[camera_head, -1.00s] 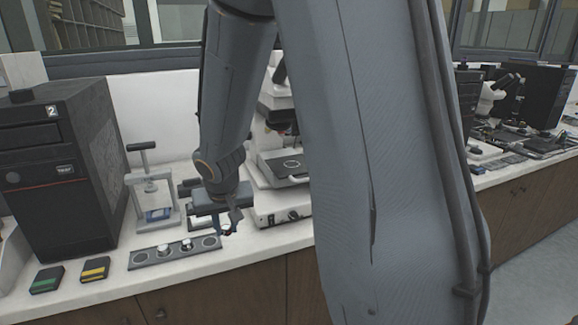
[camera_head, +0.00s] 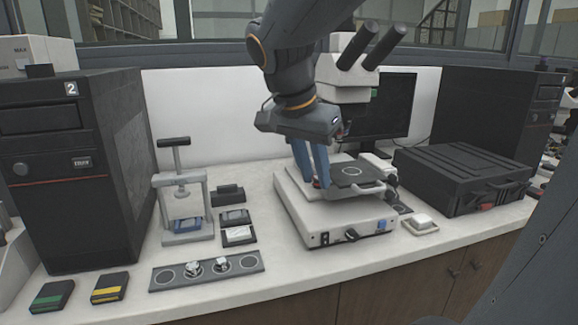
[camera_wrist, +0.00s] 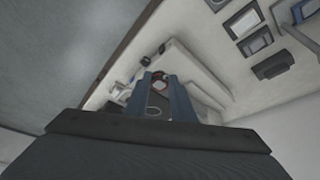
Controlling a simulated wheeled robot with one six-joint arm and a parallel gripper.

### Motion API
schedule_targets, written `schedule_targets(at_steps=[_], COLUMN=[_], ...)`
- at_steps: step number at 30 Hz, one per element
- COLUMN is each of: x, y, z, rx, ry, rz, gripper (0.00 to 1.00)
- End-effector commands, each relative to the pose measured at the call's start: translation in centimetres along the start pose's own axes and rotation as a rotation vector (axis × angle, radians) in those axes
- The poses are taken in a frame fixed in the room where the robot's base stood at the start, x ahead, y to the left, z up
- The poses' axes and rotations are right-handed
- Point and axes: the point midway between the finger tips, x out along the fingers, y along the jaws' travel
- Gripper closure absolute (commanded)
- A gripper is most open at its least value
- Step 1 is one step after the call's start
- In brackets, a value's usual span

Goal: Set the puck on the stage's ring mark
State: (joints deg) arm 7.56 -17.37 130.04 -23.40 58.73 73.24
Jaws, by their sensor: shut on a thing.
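My gripper (camera_head: 318,182) points down over the left part of the microscope base, its two blue fingers shut on a small puck. The puck is mostly hidden by the fingers in the head view; in the wrist view the puck (camera_wrist: 159,83) shows between the fingertips (camera_wrist: 159,78), pale and dark. The dark stage (camera_head: 372,179) lies to the right of the fingertips. Its pale ring mark (camera_head: 345,171) is bare. I cannot tell the height of the puck above the stage.
A grey strip (camera_head: 207,271) with ring marks holds two pucks in its middle places. A hand press (camera_head: 183,215) stands left of the microscope (camera_head: 345,75). A black case (camera_head: 462,180) lies to the right. Open counter lies in front of the microscope base.

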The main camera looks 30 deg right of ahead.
Motion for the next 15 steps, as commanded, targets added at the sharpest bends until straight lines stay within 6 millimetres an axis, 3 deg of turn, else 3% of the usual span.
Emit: schedule_targets(at_steps=[9, 15], x=[2.9, 4.1], y=[0.1, -0.1], z=[-7.2, -9.8], rx=[0.005, -0.001], ry=[-0.003, -0.001], rz=[0.004, 0.001], gripper=[1.0, 1.0])
